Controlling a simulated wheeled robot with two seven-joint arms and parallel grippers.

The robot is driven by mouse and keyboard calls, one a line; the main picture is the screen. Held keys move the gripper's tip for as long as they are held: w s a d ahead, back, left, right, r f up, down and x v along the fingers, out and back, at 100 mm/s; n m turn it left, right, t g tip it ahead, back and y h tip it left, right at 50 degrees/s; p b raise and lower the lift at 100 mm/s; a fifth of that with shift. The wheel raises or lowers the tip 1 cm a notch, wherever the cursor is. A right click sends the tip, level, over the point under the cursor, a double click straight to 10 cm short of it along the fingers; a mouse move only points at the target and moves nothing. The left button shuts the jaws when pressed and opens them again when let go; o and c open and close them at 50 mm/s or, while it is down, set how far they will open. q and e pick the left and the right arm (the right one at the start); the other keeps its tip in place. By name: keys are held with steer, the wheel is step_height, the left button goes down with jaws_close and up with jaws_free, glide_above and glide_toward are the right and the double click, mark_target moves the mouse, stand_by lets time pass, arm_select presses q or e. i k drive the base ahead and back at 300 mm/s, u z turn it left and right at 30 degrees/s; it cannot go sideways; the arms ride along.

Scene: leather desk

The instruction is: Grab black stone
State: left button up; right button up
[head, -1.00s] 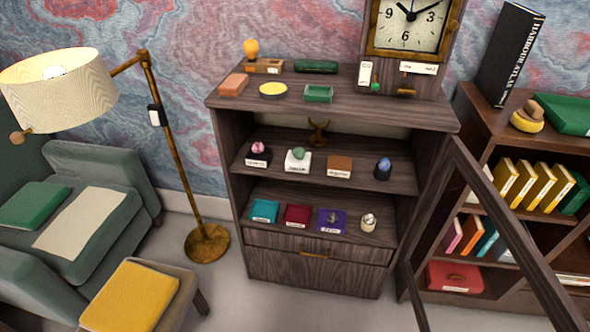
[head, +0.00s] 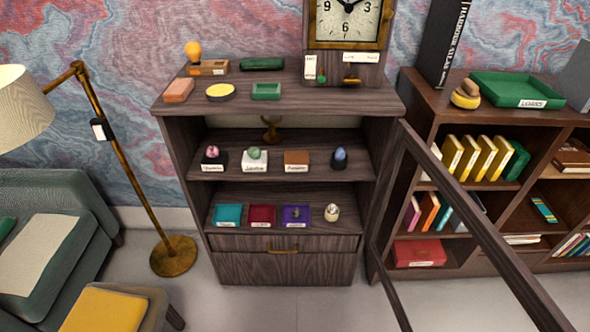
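A dark wooden cabinet (head: 388,96) stands in the middle of the head view with its two shelves exposed. At the right of its upper shelf is a dark blue-black egg-shaped stone (head: 340,155) that seems to sit on a small black base. On the lower shelf, a purple pad (head: 296,214) bears a small greyish item too small to make out. Neither of my grippers is in view.
The cabinet's framed door (head: 462,222) stands open to the right, in front of a bookcase (head: 425,110). A lamp stand (head: 120,165) and a grey armchair (head: 88,205) are at the left. The floor (head: 285,308) before the cabinet is clear.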

mark_target(296, 213)
steer(key=u, duration=0.7)
steer(key=i, duration=1.35)
steer(key=z, duration=0.75)
